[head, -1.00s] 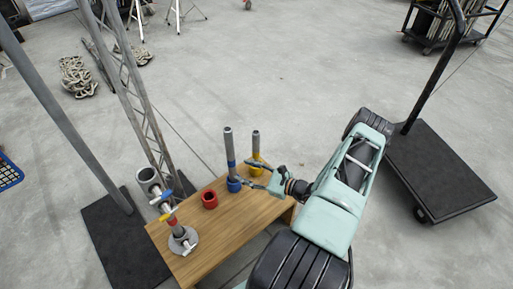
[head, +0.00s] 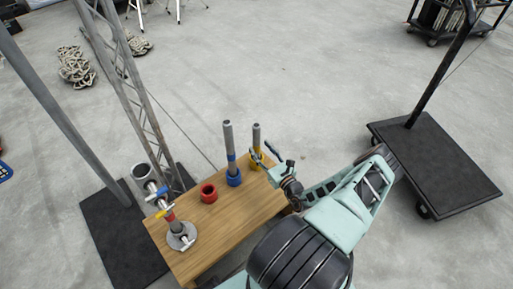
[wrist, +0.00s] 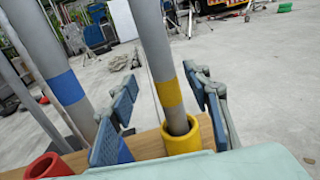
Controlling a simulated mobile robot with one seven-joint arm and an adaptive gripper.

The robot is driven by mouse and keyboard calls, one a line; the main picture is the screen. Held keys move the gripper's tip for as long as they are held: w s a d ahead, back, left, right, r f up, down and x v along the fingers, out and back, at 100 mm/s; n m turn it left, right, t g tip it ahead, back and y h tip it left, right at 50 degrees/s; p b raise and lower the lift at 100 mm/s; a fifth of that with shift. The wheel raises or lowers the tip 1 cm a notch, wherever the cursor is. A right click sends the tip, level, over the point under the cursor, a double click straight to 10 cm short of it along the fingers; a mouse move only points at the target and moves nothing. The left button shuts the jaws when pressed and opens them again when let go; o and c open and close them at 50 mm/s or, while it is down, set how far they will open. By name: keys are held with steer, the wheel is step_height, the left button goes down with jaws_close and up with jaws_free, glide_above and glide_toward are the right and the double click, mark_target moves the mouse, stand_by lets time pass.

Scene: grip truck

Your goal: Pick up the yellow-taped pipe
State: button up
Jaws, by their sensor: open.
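The yellow-taped pipe (head: 256,138) stands in a yellow cup (wrist: 187,137) at the far end of the wooden table. In the wrist view this grey pipe (wrist: 152,45) with its yellow band rises between the two fingers of my gripper (wrist: 163,108). The fingers are apart, one on each side of the pipe, with a gap on both sides. In the head view my gripper (head: 267,160) is at the pipe's lower part and partly covers the yellow cup. The blue-taped pipe (head: 228,140) stands in a blue cup close on the left.
An empty red cup (head: 208,193) sits left of the blue one on the table (head: 207,236). A truss and pole rise behind. A black cart (head: 440,165) stands at right.

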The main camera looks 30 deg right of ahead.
mark_target(259, 145)
steer(key=w, duration=0.2)
steer(key=w+b, duration=0.1)
steer(key=w, duration=0.1)
steer(key=shift+w+d+f, duration=0.1)
steer(key=shift+w+d, duration=0.1)
steer(key=shift+w, duration=0.1)
steer(key=shift+c, duration=0.7)
jaws_close()
